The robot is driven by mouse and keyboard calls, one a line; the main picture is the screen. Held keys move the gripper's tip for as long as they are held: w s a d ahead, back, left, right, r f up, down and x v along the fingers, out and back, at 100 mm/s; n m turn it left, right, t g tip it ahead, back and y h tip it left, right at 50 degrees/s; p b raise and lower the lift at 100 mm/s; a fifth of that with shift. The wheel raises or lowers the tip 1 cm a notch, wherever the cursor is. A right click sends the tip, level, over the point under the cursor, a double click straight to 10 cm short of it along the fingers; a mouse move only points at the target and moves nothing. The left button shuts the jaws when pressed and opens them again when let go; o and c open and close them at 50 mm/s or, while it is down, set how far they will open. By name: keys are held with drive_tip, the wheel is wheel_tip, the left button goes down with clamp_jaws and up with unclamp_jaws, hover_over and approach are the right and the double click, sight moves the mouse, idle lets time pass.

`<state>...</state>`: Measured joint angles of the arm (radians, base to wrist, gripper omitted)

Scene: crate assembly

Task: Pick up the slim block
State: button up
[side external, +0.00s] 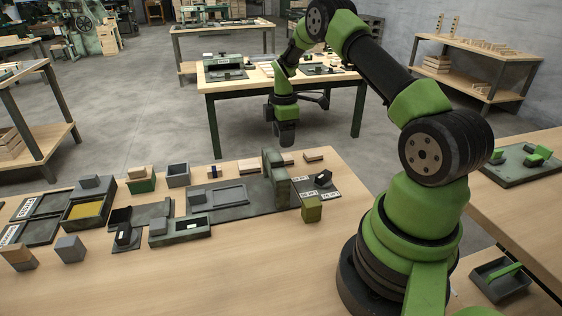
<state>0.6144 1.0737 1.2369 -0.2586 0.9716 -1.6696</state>
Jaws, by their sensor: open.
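My gripper (285,137) hangs from my green and black arm, above and behind the far edge of the near table as seen here. It is small in this view; it is open and nothing shows in it. I cannot tell for certain which piece is the slim block. Thin pale wooden pieces lie along the table's far edge: one in the middle (249,165), one with a dark band to its left (214,171), and one to the right (313,156). My gripper is apart from all of them.
On the table (230,270) are a grey tray (232,194), an upright green block (276,165), an olive cube (312,210), an open grey box (178,174) and a box with a yellow inside (88,210). The table's near part is clear.

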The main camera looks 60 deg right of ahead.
sight(283, 156)
wheel_tip(283, 156, down, 7)
drive_tip(key=shift+a+r, duration=0.1)
drive_tip(key=shift+r, duration=0.05)
drive_tip(key=c, duration=0.7)
